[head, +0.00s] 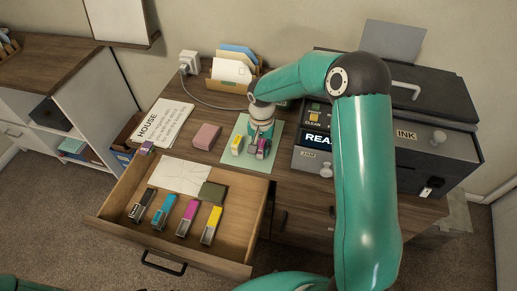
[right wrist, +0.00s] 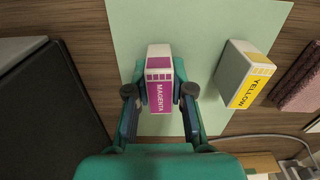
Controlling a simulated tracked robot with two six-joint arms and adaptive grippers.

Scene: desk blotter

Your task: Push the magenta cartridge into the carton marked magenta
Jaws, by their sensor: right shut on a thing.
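The magenta carton (right wrist: 160,93), white with a magenta label reading MAGENTA, stands on the pale green blotter (right wrist: 205,15). My right gripper (right wrist: 160,95) is shut on it, a finger at each side. In the head view my right gripper (head: 261,135) partly covers the carton (head: 262,150). The magenta cartridge (head: 188,215) lies in the open drawer (head: 240,243), between a blue cartridge (head: 164,211) and a yellow one (head: 212,224), away from the gripper. My left gripper is out of view.
A yellow carton (head: 237,146) stands on the blotter, left of the magenta one. A pink block (head: 206,136) and a HOUSE paper (head: 163,123) lie farther left. The dark printer (head: 430,150) stands right of the blotter. The drawer also holds a black cartridge (head: 142,204).

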